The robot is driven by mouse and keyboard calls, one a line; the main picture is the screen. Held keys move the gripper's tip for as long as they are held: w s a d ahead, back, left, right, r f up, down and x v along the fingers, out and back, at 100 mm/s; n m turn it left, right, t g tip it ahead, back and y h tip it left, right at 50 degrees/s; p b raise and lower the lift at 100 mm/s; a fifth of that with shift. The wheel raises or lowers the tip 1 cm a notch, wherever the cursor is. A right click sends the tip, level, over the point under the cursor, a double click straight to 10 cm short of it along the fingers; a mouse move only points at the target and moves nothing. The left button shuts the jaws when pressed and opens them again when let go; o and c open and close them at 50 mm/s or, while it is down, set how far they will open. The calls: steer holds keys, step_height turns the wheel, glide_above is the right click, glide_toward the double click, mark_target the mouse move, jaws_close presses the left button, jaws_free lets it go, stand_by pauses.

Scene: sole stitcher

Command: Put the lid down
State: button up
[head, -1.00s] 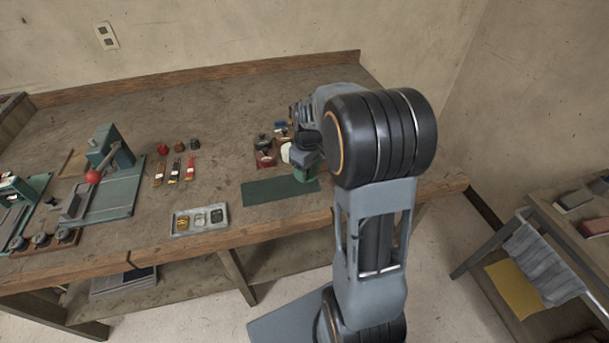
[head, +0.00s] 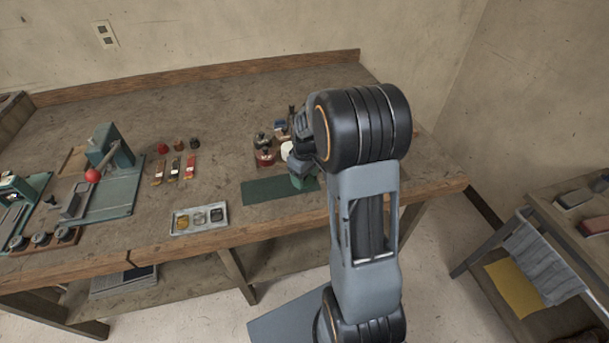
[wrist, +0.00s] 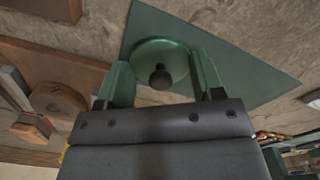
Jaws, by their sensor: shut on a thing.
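A round green lid (wrist: 172,62) with a black knob shows in the wrist view between the green fingers of my gripper (wrist: 163,78). My gripper is shut on the lid. The dark green mat (wrist: 235,65) lies behind and below it, and I cannot tell whether the lid touches the mat. In the head view the mat (head: 265,190) lies near the bench's front edge. My gripper (head: 303,180) is at its right end, and my arm hides most of the lid there.
A small tray (head: 199,230) with several dishes stands left of the mat. Red and dark jars (head: 265,157) stand behind the mat, close to my gripper. A green press (head: 113,165) is at the left. The bench (head: 225,105) is clear toward the back.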

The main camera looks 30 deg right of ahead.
steer(key=o, duration=0.6)
step_height(320, 180, up, 12)
steer(key=f, duration=0.1)
steer(key=s+a+m+t, duration=0.1)
steer(key=s+a, duration=0.2)
steer(key=s, duration=0.2)
steer(key=s+a+r+m+t, duration=0.1)
steer(key=s+a+m, duration=0.1)
steer(key=s, duration=0.3)
steer(key=s+a+r+m+t, duration=0.1)
steer(key=s+a, duration=0.4)
steer(key=s, duration=0.1)
steer(key=shift+t+p, duration=0.3)
steer(key=shift+r, duration=0.3)
